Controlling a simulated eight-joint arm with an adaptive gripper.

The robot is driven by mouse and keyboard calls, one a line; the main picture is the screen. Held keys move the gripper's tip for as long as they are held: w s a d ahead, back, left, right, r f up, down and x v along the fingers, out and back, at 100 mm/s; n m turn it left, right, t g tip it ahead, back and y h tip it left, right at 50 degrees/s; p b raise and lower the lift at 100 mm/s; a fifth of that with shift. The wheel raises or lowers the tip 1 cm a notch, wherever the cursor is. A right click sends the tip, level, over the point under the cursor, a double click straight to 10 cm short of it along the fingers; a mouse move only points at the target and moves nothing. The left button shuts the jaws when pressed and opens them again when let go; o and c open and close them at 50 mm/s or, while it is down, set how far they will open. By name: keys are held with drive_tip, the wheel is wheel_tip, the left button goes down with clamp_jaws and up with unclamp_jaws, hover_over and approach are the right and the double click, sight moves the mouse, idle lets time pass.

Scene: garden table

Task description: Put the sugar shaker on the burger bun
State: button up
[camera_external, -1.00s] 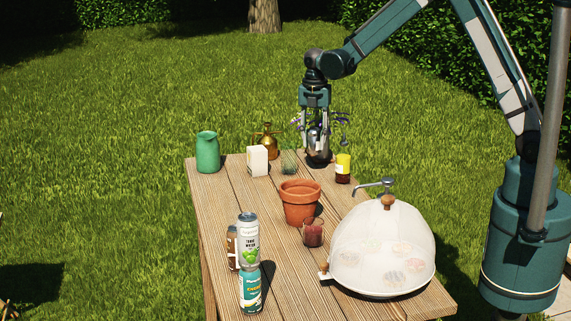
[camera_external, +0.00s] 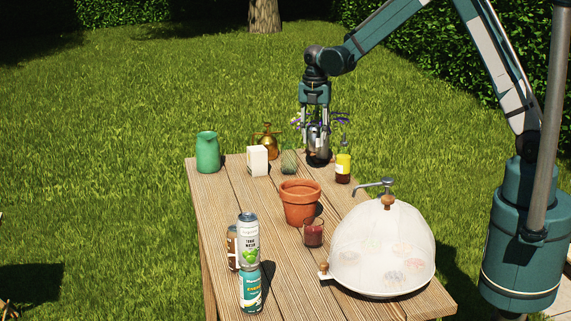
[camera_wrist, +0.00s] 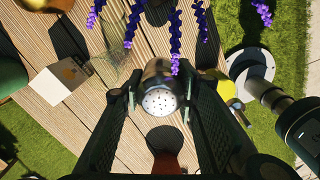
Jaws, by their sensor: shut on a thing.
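The sugar shaker (camera_wrist: 161,94) has a silvery metal top with small holes, facing the wrist camera. My gripper (camera_wrist: 158,97) is shut on it, with one finger on each side. In the external view my gripper (camera_external: 317,140) holds the shaker over the far end of the table, near the lavender. I cannot tell whether its base is clear of the things under it. A burger bun cannot be made out with certainty. Several round food pieces show dimly under the white mesh dome (camera_external: 352,232), too blurred to name.
The wooden table (camera_external: 235,215) also holds a green jug (camera_external: 208,152), white carton (camera_external: 257,160), brass sprayer (camera_external: 266,141), yellow-labelled bottle (camera_external: 343,168), terracotta pot (camera_external: 299,204), red glass (camera_external: 313,233) and cans (camera_external: 249,285). Lavender (camera_wrist: 173,42) hangs close to the shaker. Bare planks lie left of the pot.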

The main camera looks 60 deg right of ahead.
drive_tip(key=s+a+r+n, duration=0.1)
drive_tip(key=s+a, duration=0.1)
drive_tip(key=a, duration=1.7)
drive_tip(key=s+a+r+n+p, duration=0.1)
drive_tip(key=s+a, duration=0.1)
drive_tip(key=a, duration=1.7)
drive_tip(key=s+a+r+n, duration=0.1)
drive_tip(key=s+a, duration=0.2)
drive_tip(key=a, duration=1.7)
drive_tip(key=shift+n+p, duration=0.3)
drive_tip(key=shift+f, duration=3.15)
drive_tip(key=shift+f, duration=0.1)
drive_tip(key=shift+f+b, duration=0.3)
drive_tip(key=shift+f, duration=1.5)
